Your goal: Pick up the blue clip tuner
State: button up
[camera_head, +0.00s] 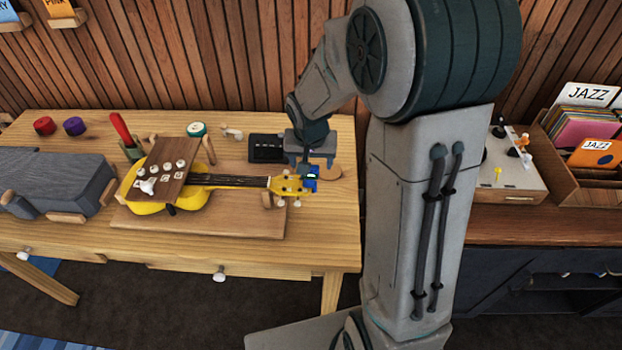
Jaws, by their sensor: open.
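The blue clip tuner (311,185) sits at the headstock end of a yellow ukulele (240,181). A small green patch shows on its top. The ukulele lies on a flat wooden board (200,222) on the workbench, with its neck pointing right. My gripper (309,166) is open and points down, just above and behind the tuner in the picture. Its fingers are small here, and I cannot tell whether they touch the tuner. Nothing shows between them.
A dark wooden plate with white knobs (163,172) covers part of the ukulele's body. A black box (266,148) stands left of my gripper. A grey case (60,178), red-handled tool (121,129) and several small round tins occupy the left of the workbench (330,240).

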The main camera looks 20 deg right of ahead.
aim_at(310, 178)
jog(key=shift+a+p+x, duration=0.2)
jog(key=shift+p+x, duration=0.2)
jog(key=shift+x, duration=2.1)
jog(key=c, duration=1.1)
jog(key=shift+r, duration=0.15)
